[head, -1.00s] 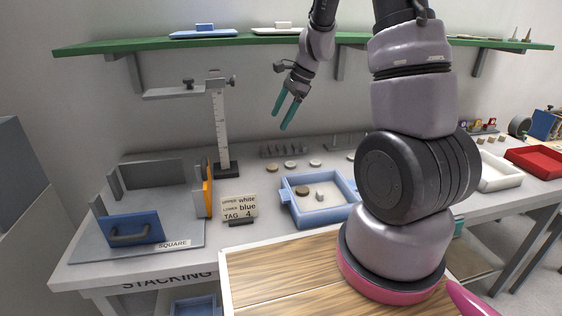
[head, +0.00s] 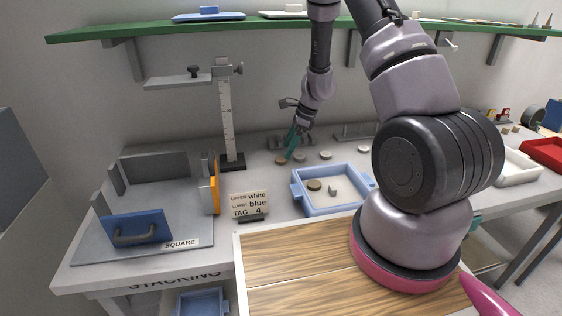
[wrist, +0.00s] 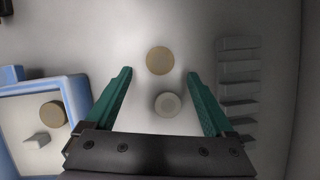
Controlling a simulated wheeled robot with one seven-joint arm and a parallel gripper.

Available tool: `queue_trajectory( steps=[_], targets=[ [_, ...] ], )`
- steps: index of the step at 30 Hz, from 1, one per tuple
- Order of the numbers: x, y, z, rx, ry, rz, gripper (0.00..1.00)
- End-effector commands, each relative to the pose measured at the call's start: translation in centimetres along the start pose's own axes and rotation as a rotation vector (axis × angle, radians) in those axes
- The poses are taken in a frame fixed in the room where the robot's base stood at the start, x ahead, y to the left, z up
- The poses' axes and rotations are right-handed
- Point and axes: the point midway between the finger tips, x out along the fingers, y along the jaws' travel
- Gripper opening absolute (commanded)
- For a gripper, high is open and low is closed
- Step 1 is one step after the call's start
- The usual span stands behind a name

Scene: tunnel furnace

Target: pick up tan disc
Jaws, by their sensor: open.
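The tan disc (wrist: 160,60) lies flat on the bench, just beyond my fingertips and between their lines in the wrist view. In the head view the tan disc (head: 281,160) is the leftmost of a row of discs, just left of my fingertips. My gripper (head: 291,154) points down over this row, with teal fingers. In the wrist view my gripper (wrist: 159,73) is open and empty. A whitish disc (wrist: 168,103) lies between the fingers in that view, next to the tan disc. The height of the fingertips above the bench is hard to tell.
A blue-rimmed tray (head: 299,203) in front holds a brown disc (head: 314,186) and a small grey block (head: 332,189). A grey stepped rack (wrist: 238,80) stands behind the discs. A measuring stand (head: 227,120) is at left. A green shelf (head: 150,30) hangs above.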

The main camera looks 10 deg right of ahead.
Motion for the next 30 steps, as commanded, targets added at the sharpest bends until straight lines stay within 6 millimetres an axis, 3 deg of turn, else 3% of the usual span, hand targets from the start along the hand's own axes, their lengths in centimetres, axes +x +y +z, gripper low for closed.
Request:
queue_trajectory(
  steps=[7,16,23,30],
  targets=[
    [3.5,0.0,0.4,0.0,0.0,0.001,0.88],
    [3.9,0.0,0.4,-0.001,0.0,-0.001,0.88],
    [3.9,0.0,0.4,-0.001,0.0,-0.001,0.0],
    [3.8,0.0,0.5,-0.002,0.0,-0.001,0.0]
  ],
)
